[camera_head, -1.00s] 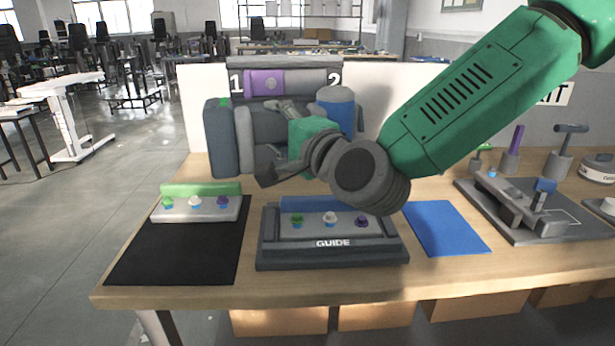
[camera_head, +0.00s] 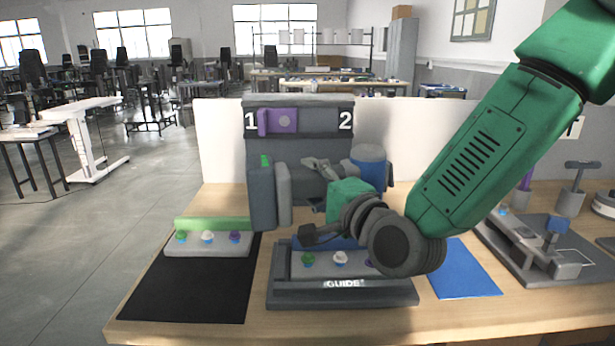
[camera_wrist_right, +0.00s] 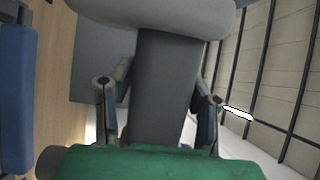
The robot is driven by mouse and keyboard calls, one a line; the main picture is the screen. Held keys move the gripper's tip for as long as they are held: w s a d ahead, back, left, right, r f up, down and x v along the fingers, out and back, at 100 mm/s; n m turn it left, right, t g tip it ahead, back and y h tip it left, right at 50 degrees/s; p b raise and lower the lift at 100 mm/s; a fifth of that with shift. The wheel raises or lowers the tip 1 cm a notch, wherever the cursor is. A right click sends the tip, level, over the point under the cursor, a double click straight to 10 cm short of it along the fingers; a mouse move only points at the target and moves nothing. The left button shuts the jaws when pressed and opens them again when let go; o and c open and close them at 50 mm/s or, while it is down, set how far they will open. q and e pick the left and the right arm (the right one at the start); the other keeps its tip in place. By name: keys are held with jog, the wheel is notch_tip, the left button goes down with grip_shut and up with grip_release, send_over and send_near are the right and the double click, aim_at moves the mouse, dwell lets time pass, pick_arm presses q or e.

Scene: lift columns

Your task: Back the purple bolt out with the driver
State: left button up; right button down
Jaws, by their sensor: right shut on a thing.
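In the right wrist view the grey handle (camera_wrist_right: 163,85) runs between the two fingers. One purple bolt (camera_head: 370,264) sits on the GUIDE block (camera_head: 343,294), partly hidden by my wrist. Another purple bolt (camera_head: 234,236) sits on the green-backed block (camera_head: 208,250). The driver is apart from both. My left gripper is not in view.
Behind the driver stands a grey panel (camera_head: 300,104) marked 1 and 2, with a purple block (camera_head: 283,121) by the 1. A grey fixture (camera_head: 545,250) stands at the right.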

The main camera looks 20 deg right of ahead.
jog(key=shift+s+d+r+p, duration=0.1)
jog(key=shift+s+d+p, duration=0.15)
jog(key=shift+d, duration=0.25)
jog(key=shift+s+d+r+p, duration=0.1)
jog(key=shift+d+p, duration=0.15)
jog(key=shift+d, duration=0.25)
jog(key=shift+s+d+f, duration=0.1)
jog(key=shift+d+f, duration=0.2)
jog(key=shift+f, duration=0.05)
notch_tip(320, 180, down, 7)
jog(key=b, duration=0.5)
jog(key=shift+r, duration=0.2)
jog(key=shift+s+f+b, duration=0.1)
jog(key=shift+f+b, duration=0.4)
jog(key=shift+b, duration=0.1)
dwell(0.7)
dwell(0.8)
jog(key=shift+r+p, duration=0.15)
jog(key=shift+p, duration=0.3)
dwell(0.3)
jog(key=shift+r+p, duration=0.3)
jog(key=shift+r, duration=0.25)
dwell(0.9)
